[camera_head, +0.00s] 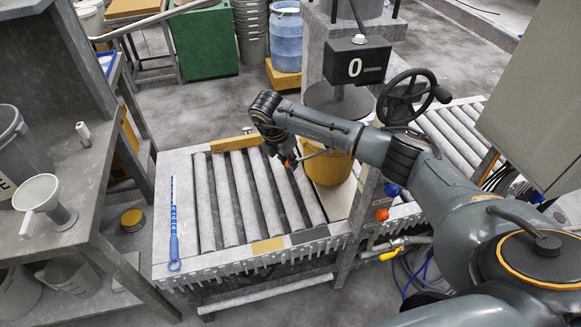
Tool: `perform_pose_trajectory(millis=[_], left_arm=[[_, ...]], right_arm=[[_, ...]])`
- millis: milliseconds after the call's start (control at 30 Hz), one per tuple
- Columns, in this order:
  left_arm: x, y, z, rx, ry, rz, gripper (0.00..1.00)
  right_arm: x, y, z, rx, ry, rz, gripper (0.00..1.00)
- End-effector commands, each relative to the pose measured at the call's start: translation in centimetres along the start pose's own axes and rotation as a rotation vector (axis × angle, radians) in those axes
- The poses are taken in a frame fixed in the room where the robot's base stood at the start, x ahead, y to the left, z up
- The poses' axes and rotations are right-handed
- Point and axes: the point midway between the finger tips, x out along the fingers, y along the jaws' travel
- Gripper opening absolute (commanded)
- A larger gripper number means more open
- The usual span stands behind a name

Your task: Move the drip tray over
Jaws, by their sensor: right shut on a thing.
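I cannot make out a drip tray for certain. A pale flat surface (340,203) shows beneath a yellow pail (328,172) at the right end of the rollers, and I cannot tell if it is the tray. My right gripper (291,161) is at the pail's left side, low over the rollers. It is shut on a thin pale handle (313,155) beside the pail's rim. The fingertips are small, and I cannot tell what the handle belongs to. My left gripper is not in view.
The roller conveyor (232,200) is clear left of the pail. A blue strap-like tool (174,225) lies on its left edge. A wooden block (235,143) sits at its back. A handwheel (407,97) and display box (356,62) stand behind my arm. A bench with a funnel (40,198) is left.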

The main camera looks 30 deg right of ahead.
Motion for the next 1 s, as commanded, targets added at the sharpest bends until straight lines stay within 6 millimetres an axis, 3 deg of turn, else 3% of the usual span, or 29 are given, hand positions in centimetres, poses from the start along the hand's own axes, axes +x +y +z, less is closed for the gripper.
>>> perform_pose_trajectory(millis=[200,633,1000], left_arm=[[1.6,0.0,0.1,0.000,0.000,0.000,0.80],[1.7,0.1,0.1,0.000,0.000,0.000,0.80],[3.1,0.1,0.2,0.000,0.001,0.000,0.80]], right_arm=[[0.4,1.4,0.5,0.000,-0.002,0.003,0.05],[0.2,1.7,0.7,-0.001,-0.001,0.003,0.05],[0.5,2.9,1.6,0.000,-0.002,0.003,0.06]])
